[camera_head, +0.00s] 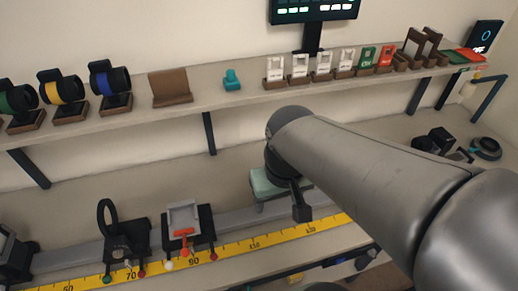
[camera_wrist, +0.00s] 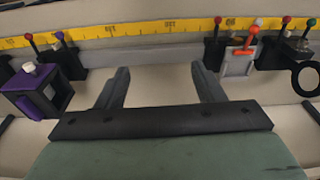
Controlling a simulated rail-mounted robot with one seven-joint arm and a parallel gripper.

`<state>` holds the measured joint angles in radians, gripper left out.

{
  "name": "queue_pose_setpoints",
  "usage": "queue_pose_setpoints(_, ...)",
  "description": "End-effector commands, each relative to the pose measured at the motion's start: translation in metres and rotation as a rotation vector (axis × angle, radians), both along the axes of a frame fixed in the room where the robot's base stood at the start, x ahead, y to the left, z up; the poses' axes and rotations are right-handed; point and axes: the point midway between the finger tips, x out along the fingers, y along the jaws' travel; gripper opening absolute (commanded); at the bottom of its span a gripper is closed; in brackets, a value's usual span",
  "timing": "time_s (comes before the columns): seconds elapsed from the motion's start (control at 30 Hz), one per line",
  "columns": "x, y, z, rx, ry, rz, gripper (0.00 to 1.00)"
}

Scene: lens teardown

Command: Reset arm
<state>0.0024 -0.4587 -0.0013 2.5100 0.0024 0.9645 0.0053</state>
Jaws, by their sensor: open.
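My gripper (camera_wrist: 158,68) shows in the wrist view with its two dark fingers wide apart. Nothing is between them but the pale bench surface beyond. In the head view my arm reaches in from the lower right, and the gripper's greenish hand (camera_head: 268,183) hangs over the bench behind the yellow ruler (camera_head: 235,249). Its fingers are mostly hidden there. The ruler also runs across the top of the wrist view (camera_wrist: 135,30).
A white plate holder with an orange clamp (camera_head: 184,219) and a black ring holder (camera_head: 118,238) stand on the rail. A purple holder (camera_wrist: 42,90) shows in the wrist view. The shelf (camera_head: 225,93) above carries lenses and card stands. Dark parts (camera_head: 436,140) lie at the right.

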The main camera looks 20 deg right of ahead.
Motion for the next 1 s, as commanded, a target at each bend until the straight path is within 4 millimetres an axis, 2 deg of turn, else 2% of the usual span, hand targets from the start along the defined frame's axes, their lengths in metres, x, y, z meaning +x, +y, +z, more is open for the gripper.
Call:
queue_pose_setpoints(0.1, -0.009, 0.000, -0.007, 0.004, 0.001, -0.002, 0.62)
queue_pose_setpoints(0.37, -0.009, 0.000, -0.011, 0.003, 0.003, -0.003, 0.62)
queue_pose_setpoints(0.5, -0.009, 0.000, -0.042, 0.002, 0.016, -0.002, 0.62)
queue_pose_setpoints(0.57, -0.009, 0.000, -0.058, 0.001, 0.023, -0.002, 0.67)
queue_pose_setpoints(0.63, -0.010, 0.000, -0.070, 0.001, 0.031, -0.001, 0.67)
queue_pose_setpoints(1.0, -0.010, 0.000, -0.064, 0.002, 0.032, -0.002, 0.67)
